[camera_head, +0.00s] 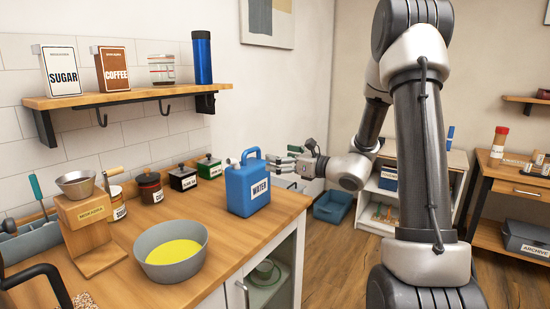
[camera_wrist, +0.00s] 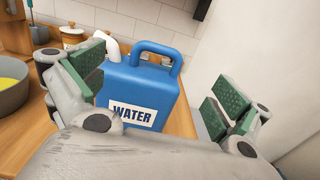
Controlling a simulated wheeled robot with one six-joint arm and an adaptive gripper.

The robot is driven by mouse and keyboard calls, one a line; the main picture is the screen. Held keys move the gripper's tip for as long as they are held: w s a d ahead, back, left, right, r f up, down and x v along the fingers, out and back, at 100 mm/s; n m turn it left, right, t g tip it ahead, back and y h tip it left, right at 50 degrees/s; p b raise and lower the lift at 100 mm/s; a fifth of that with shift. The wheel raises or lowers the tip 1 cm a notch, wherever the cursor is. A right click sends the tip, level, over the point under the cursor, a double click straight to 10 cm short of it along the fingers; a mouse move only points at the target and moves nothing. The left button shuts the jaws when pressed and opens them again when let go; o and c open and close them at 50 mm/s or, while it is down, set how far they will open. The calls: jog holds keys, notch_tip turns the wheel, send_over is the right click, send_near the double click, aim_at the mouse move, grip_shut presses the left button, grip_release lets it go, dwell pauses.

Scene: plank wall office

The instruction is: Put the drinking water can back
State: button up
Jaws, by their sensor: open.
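The drinking water can (camera_head: 247,186) is a blue jug with a top handle, a white spout and a label reading WATER. It stands upright on the wooden counter (camera_head: 150,235) near its right end. It also shows in the wrist view (camera_wrist: 140,92), in front of my gripper (camera_wrist: 150,95). The green finger pads are spread wide, one on each side of the can, with gaps between. In the head view my gripper (camera_head: 285,162) is at the can's right side, partly hidden behind it. My gripper is open and holds nothing.
A grey bowl with yellow content (camera_head: 171,250) stands left of the can. Several small jars (camera_head: 183,178) line the wall behind. A coffee dripper stand (camera_head: 85,235) is at the left. A wall shelf (camera_head: 125,95) hangs above. A blue bin (camera_head: 332,207) is on the floor.

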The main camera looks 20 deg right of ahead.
jog(key=s+a+n+g, duration=0.3)
jog(key=s+n+g, duration=0.15)
jog(key=s, duration=0.35)
jog(key=s+a+n+g, duration=0.3)
jog(key=s+n, duration=0.3)
jog(key=s, duration=0.2)
jog(key=s+a+n+g, duration=0.35)
jog(key=s+n, duration=0.25)
jog(key=s, duration=0.2)
jog(key=s+d+r+n+h, duration=0.3)
jog(key=s+d+n+h, duration=0.7)
jog(key=d, duration=0.6)
jog(key=shift+s+n+t+h, duration=0.35)
jog(key=shift+s+n, duration=0.35)
jog(key=shift+n, duration=0.45)
